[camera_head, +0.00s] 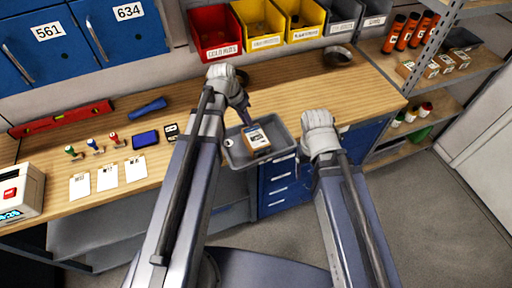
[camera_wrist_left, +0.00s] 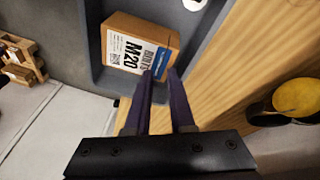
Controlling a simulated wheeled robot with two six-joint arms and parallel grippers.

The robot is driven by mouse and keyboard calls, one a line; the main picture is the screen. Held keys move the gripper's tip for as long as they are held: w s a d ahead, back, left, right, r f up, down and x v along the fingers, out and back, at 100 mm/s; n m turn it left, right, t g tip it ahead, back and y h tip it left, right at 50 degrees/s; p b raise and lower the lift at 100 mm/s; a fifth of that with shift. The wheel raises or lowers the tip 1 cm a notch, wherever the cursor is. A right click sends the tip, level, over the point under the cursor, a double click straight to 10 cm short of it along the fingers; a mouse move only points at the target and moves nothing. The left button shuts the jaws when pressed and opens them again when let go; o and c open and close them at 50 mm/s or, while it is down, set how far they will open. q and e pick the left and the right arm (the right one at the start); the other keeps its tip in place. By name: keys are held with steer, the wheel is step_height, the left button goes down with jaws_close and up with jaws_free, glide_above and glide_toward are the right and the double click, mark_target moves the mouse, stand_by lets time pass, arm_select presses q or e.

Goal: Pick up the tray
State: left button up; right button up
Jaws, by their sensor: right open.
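The grey tray (camera_head: 234,155) is a shallow open bin at the bench's front edge, partly in front of the blue drawers. It holds a brown box with a white and blue label (camera_head: 256,139) and a small round white item (camera_head: 229,143). My left gripper (camera_head: 246,118) reaches down to the tray's back left side. In the left wrist view its fingers (camera_wrist_left: 160,74) are close together at the tray's wall (camera_wrist_left: 203,32), beside the M20 bolts box (camera_wrist_left: 138,45); the contact itself is mostly hidden. My right gripper (camera_head: 318,151) is open, just right of the tray, its fingertips largely hidden.
The wooden bench (camera_head: 290,100) carries a red level (camera_head: 62,118), a blue-handled tool (camera_head: 147,108), stamps, cards (camera_head: 107,178) and a dark bowl (camera_head: 338,55). Coloured bins (camera_head: 263,24) line the back. A shelf rack (camera_head: 420,95) stands right; the floor (camera_head: 440,225) in front is clear.

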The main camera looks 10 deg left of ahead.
mark_target(241, 126)
arm_select(q)
steer(key=w+a+m, duration=0.1)
steer(key=a+m, duration=0.1)
steer(key=m, duration=0.1)
steer(key=w+a+m+t+b, duration=0.1)
steer(key=shift+w+a+f+m+h, duration=0.3)
steer(key=shift+a+f+m+h, duration=0.05)
steer(key=shift+m+h, duration=0.05)
steer(key=b+x, duration=0.2)
steer(key=shift+f, duration=0.25)
steer(key=b+x, duration=0.5)
steer(key=shift+w+d+f, duration=0.1)
steer(key=shift+w+d, duration=0.15)
steer(key=shift+w, duration=0.05)
steer(key=shift+c, duration=0.3)
jaws_close()
stand_by(0.8)
